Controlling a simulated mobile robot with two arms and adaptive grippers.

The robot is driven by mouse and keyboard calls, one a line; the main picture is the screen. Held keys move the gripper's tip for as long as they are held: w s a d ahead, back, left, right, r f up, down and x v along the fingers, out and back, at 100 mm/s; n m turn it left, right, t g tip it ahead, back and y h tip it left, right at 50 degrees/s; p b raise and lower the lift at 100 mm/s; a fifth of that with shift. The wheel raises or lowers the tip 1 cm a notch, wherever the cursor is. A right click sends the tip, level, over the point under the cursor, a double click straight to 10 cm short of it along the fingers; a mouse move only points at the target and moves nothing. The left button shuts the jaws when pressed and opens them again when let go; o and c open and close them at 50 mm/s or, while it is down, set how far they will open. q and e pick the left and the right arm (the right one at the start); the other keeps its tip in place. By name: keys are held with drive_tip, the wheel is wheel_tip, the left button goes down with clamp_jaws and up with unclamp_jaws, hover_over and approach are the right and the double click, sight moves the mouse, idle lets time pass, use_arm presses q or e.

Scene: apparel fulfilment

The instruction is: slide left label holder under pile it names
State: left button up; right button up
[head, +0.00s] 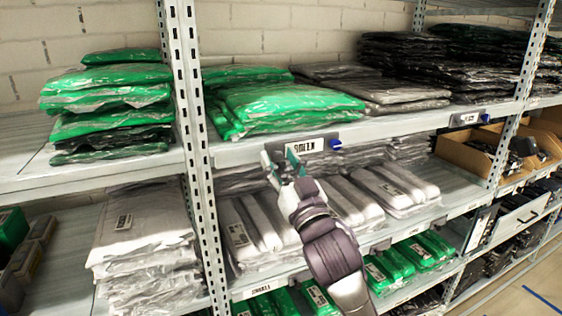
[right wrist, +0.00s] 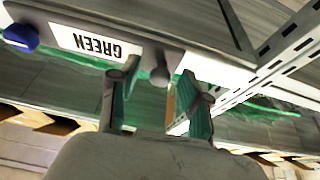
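The left label holder (head: 236,153) is a grey plate on the front edge of the upper shelf, with a white label reading GREEN (head: 307,146) and a blue end piece (head: 336,144). It sits below the green bagged pile (head: 285,103) in the middle bay. In the right wrist view the holder (right wrist: 205,68) appears upside down with its label (right wrist: 82,40) and a grey knob (right wrist: 159,76). My right gripper (head: 280,158) is at the holder's front, left of the label. Its fingers (right wrist: 158,88) are apart, either side of the knob, with gaps visible. My left gripper is out of view.
White bagged garments (head: 395,185) fill the shelf below.

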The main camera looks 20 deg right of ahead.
drive_tip(key=shift+s+f, duration=0.1)
drive_tip(key=shift+s, duration=0.05)
drive_tip(key=a+v, duration=0.1)
drive_tip(key=v, duration=1)
drive_tip(key=shift+s+d, duration=0.35)
drive_tip(key=shift+d, duration=0.15)
